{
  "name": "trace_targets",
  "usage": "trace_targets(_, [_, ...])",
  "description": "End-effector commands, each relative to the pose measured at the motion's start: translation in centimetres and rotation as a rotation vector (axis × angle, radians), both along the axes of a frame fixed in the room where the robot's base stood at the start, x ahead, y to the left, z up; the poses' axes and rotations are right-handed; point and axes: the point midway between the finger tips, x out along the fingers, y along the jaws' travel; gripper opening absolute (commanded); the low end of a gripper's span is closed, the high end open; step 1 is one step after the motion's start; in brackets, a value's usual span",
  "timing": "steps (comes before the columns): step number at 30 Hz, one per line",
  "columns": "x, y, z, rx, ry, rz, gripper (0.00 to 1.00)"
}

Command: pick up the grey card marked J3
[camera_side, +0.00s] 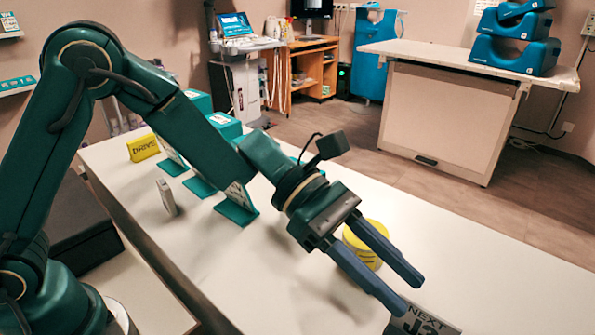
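The grey card (421,322) stands at the bottom edge of the picture, partly cut off by the frame. Its dark lettering includes "J3", only partly visible. My gripper (408,291) is open, with its two long blue-grey fingers apart and nothing between them. The fingers point down and to the right. The nearer fingertip overlaps the area just above the card's top edge in the picture. I cannot tell whether it touches the card.
A yellow round tub (364,244) stands just behind my fingers. Green card stands (236,213), a small grey block (167,197) and a yellow block marked "DRIVE" (143,148) are farther left on the white table (500,275). The table's right part is clear.

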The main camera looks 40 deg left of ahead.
Motion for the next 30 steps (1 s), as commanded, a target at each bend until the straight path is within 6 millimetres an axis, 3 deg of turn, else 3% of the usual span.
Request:
trace_targets(3, [-0.1,0.0,-2.0,0.001,0.004,-0.002,0.4])
trace_targets(6, [0.0,-0.2,-2.7,0.0,-0.001,-0.003,0.4])
trace_targets(18, [-0.1,-4.2,-4.4,0.001,-0.005,-0.005,0.4])
trace_targets(28, [0.0,-4.7,-4.6,0.0,-0.006,-0.001,0.4])
trace_targets(29, [0.0,-4.7,-4.6,0.0,-0.006,-0.001,0.32])
trace_targets(30, [0.0,-4.7,-4.6,0.0,-0.006,-0.001,0.17])
